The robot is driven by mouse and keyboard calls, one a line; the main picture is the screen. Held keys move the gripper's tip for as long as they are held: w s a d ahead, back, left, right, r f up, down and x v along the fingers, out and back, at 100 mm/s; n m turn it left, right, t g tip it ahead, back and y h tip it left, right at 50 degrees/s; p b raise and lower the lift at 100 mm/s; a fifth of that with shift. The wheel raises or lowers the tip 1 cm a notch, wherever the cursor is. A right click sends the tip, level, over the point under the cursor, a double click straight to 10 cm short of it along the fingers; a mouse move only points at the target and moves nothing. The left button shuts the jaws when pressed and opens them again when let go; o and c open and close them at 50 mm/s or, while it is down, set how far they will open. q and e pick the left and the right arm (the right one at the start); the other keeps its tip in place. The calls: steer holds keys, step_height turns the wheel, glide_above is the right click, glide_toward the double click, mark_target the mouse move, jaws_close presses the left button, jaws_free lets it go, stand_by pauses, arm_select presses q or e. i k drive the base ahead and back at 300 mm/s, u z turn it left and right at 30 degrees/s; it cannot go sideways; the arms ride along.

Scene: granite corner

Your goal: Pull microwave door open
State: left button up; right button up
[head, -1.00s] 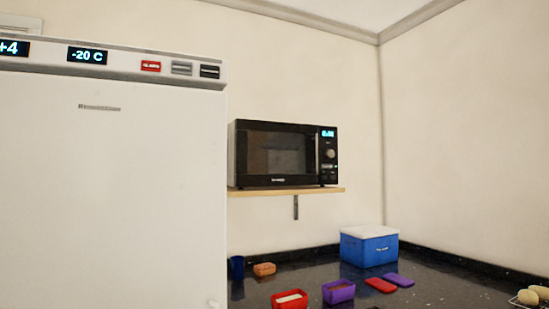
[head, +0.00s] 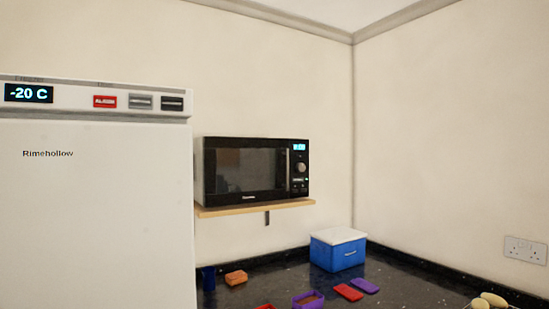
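The black microwave (head: 252,172) stands on a wooden wall shelf (head: 256,208), right of the tall white fridge. Its door (head: 245,170) with a dark window looks shut. A vertical handle (head: 288,170) runs along the door's right edge, beside the control panel (head: 300,170) with a lit display and a round knob. Neither of my grippers shows in the head view.
The white fridge (head: 95,210) fills the left side. On the dark counter (head: 400,285) are a blue cooler box (head: 337,249) with white lid, a dark blue cup (head: 208,279), an orange block (head: 236,278), red (head: 348,292) and purple (head: 364,286) lids and containers.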

mark_target(237, 170)
steer(key=u, duration=0.65)
steer(key=i, duration=1)
steer(key=u, duration=0.35)
